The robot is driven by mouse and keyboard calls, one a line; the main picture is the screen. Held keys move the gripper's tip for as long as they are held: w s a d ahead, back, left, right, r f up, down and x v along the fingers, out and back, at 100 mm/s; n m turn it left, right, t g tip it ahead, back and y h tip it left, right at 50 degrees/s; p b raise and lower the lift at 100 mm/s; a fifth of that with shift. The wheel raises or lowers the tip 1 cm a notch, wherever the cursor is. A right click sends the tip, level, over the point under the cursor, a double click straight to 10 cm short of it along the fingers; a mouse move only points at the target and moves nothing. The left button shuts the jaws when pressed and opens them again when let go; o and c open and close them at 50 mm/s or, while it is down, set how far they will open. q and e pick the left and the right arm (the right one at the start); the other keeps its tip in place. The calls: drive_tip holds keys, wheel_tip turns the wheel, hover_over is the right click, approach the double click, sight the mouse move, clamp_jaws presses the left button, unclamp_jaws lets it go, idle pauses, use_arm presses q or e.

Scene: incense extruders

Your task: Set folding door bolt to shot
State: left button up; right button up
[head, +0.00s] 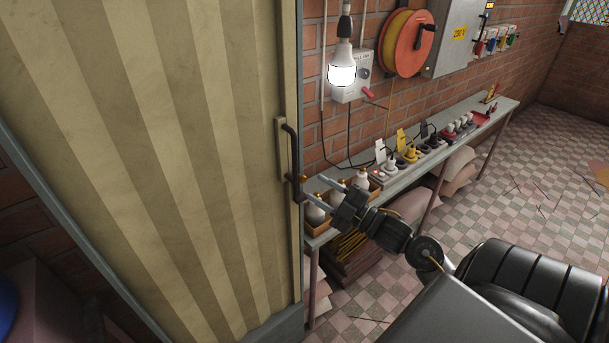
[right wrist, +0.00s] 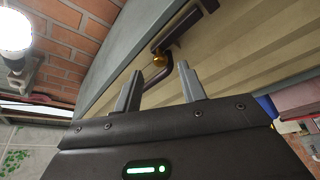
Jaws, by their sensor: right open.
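The folding door (head: 150,150) is a beige pleated panel filling the left of the head view. Near its right edge is a dark upright handle bar (head: 291,150) on a pale plate. A small brass knob (head: 302,178), seemingly the bolt's, sits by the bar's lower part; whether the bolt is shot I cannot tell. My right gripper (head: 315,187) is open and empty, its fingers pointing at the knob. In the right wrist view the knob (right wrist: 159,59) appears between and just beyond the two fingertips (right wrist: 160,68). Contact is not visible. My left gripper is out of view.
A long narrow shelf (head: 465,128) with bottles, plugs and sockets runs along the brick wall behind my right gripper. A lit bulb (head: 342,75) hangs above it, near an orange reel (head: 409,44). The tiled floor (head: 500,190) at right is mostly open.

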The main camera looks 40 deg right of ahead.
sight(305, 181)
drive_tip(key=p+x, duration=0.1)
drive_tip(key=x, duration=0.3)
drive_tip(key=shift+w+a+r, duration=0.1)
drive_tip(key=shift+w+r, duration=0.05)
drive_tip(key=shift+w, duration=0.05)
drive_tip(key=shift+w+a+p, duration=0.2)
drive_tip(key=shift+w+p, duration=0.15)
drive_tip(key=shift+w, duration=0.2)
drive_tip(key=shift+c, duration=0.4)
